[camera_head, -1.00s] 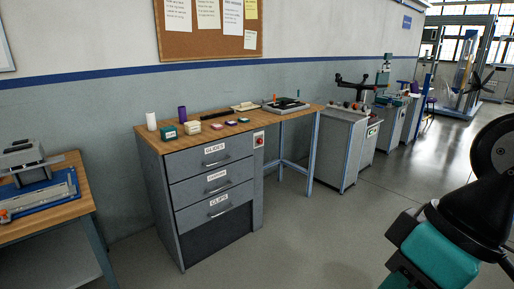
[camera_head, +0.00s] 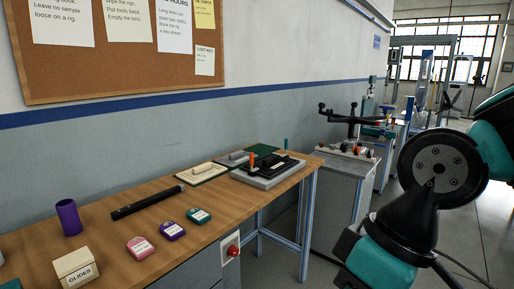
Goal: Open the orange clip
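A small upright orange piece (camera_head: 251,160), which looks like the orange clip, stands at the left side of a black and grey fixture (camera_head: 268,172) at the far end of the wooden bench (camera_head: 150,228). It is too small to tell whether it is open or shut. A teal upright piece (camera_head: 286,144) stands at the fixture's back right. Links of my arm fill the right side of the view. My gripper does not show.
On the bench are a purple cylinder (camera_head: 69,218), a box labelled glider (camera_head: 76,268), a black bar (camera_head: 147,202), small pink, purple and teal tags (camera_head: 141,247), and a pale block on a board (camera_head: 201,173). A red button (camera_head: 233,251) sits on the bench front. Floor shows beyond the bench.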

